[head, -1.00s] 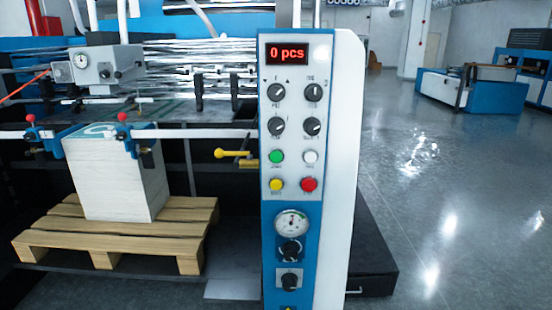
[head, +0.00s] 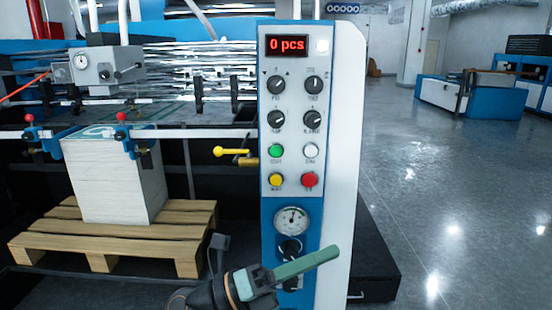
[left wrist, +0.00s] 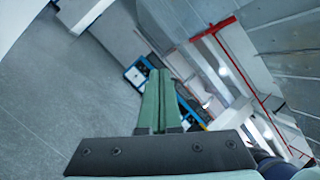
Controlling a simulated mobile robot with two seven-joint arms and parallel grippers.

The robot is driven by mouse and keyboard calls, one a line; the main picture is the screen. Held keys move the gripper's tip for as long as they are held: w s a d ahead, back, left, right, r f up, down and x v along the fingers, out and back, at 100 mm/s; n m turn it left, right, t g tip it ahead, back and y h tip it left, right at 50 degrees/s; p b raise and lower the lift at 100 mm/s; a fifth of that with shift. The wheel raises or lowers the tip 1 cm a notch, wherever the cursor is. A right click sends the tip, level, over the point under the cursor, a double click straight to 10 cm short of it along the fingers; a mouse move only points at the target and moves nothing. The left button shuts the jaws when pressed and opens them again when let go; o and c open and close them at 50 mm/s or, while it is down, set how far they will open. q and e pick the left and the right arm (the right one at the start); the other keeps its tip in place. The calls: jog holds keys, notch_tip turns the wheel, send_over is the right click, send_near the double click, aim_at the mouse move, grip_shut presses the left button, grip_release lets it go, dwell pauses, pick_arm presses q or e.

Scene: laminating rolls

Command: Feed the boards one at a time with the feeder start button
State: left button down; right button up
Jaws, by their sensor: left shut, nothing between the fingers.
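The control panel (head: 268,220) stands upright in the middle of the head view. Its red display (head: 287,46) reads "0 pcs". Below the dark knobs are a green button (head: 276,151), a white button (head: 311,150), a yellow button (head: 276,180) and a red button (head: 310,179); their labels are too small to read surely. The stack of white boards (head: 118,185) sits on a wooden pallet (head: 105,232) at left. My left gripper (head: 335,251) is shut and empty, in front of the panel's lower part, below the buttons. Its green fingers (left wrist: 157,95) lie together in the left wrist view.
A gauge (head: 291,220) and a dark knob are low on the panel, the knob partly near my gripper. A yellow-knobbed lever (head: 232,152) sticks out left of the panel. Open shiny floor (head: 440,200) lies at right.

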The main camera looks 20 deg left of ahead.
pick_arm(q)
jog(key=w+a+r+m+t+y+b, duration=0.1)
jog(key=a+r+m+y, duration=0.3)
jog(key=m, duration=0.4)
jog(key=w+a+r+m+t+y+b, duration=0.1)
jog(key=w+a+r+m+t+y, duration=0.1)
jog(key=a+r+m+y, duration=0.3)
jog(key=w+m+y, duration=0.1)
jog(key=m+y, duration=0.2)
jog(key=shift+w+a, duration=0.15)
jog(key=shift+a, duration=0.2)
jog(key=shift+w, duration=0.15)
jog(key=p, duration=0.2)
send_near(276, 151)
jog(key=shift+w+d+f, duration=0.4)
jog(key=shift+w+d, duration=0.3)
jog(key=shift+d, duration=0.1)
jog(key=shift+w+d+f, duration=0.4)
jog(key=shift+w+d, duration=0.25)
jog(key=shift+d, duration=0.1)
jog(key=shift+w+d+f, duration=0.4)
jog(key=shift+w+d, duration=0.3)
jog(key=shift+d, duration=0.1)
